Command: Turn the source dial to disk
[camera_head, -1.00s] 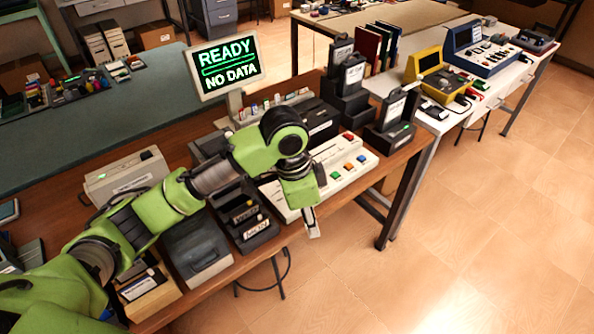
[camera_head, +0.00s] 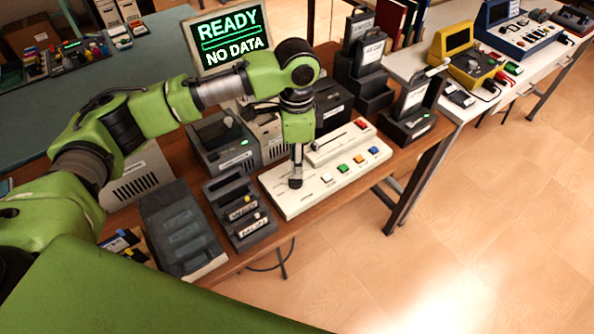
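The white control console (camera_head: 335,178) stands on the brown table, with green, orange, blue and red buttons and a slot-like bar along its back. My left gripper (camera_head: 296,176) points down over the console's left end. Its narrow tip meets a small dark round part there, which may be the source dial; the gripper covers most of it, and I cannot tell contact or finger opening. The monitor (camera_head: 228,40) behind reads "READY" and "NO DATA". My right gripper is not in view.
A dark holder with cartridges (camera_head: 240,212) and a grey-lidded box (camera_head: 180,230) stand left of the console. A grey device with a green light (camera_head: 225,143) is behind. A dark stand (camera_head: 412,118) is to the right. Open floor (camera_head: 480,230) lies in front.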

